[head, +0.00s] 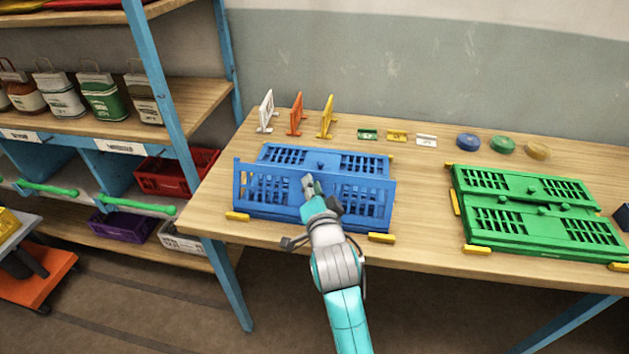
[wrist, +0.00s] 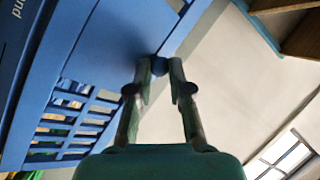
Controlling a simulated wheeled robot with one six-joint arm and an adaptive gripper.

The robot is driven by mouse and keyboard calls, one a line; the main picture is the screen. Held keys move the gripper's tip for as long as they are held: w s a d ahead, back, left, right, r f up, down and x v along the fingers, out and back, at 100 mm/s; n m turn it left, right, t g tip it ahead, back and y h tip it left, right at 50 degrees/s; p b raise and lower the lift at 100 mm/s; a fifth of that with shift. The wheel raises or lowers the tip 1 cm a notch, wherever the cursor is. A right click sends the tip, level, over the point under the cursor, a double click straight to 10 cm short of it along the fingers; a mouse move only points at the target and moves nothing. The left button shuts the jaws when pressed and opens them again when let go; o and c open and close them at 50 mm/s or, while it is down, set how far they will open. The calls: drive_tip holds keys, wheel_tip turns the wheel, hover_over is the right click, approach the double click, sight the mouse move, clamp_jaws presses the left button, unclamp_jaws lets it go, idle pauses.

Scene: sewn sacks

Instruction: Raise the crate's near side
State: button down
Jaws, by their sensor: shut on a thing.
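The blue crate (head: 265,190) sits at the left of the table. Its near side (head: 262,187) is tilted up off the folded crate, its top edge lifted. How close to upright it stands I cannot tell. The far side (head: 345,160) lies folded flat behind it. My gripper (head: 310,184) is at the middle of the near side's top edge. In the wrist view my gripper (wrist: 163,68) is shut on a small round blue knob (wrist: 158,66) at the panel's edge, partly hidden by the fingertips. The slotted panel (wrist: 75,115) fills the left of that view.
A folded green crate (head: 530,212) lies at the right, with clear table between. Yellow corner blocks (head: 382,238) bound both crates. Small white, orange and yellow stands (head: 327,117), coloured tags (head: 397,135) and round discs (head: 502,145) line the back. A shelf (head: 185,103) stands left.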

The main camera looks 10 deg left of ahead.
drive_tip(key=shift+s+f+n+t+y, duration=0.25)
drive_tip(key=shift+s+t, duration=0.2)
drive_tip(key=shift+s, duration=0.4)
drive_tip(key=shift+s+f+n+t+y, duration=0.15)
drive_tip(key=shift+s+f+t, duration=0.25)
drive_tip(key=shift+s, duration=0.5)
drive_tip(key=shift+s+f+n+t+y, duration=0.1)
drive_tip(key=shift+s+f+n+t, duration=0.25)
drive_tip(key=shift+s, duration=0.5)
drive_tip(key=c, duration=1.9)
unclamp_jaws()
drive_tip(key=o, duration=0.6)
drive_tip(key=shift+r, duration=0.2)
drive_tip(key=shift+c, duration=0.2)
drive_tip(key=shift+f, duration=0.1)
drive_tip(key=f+v, duration=0.2)
drive_tip(key=v, duration=1)
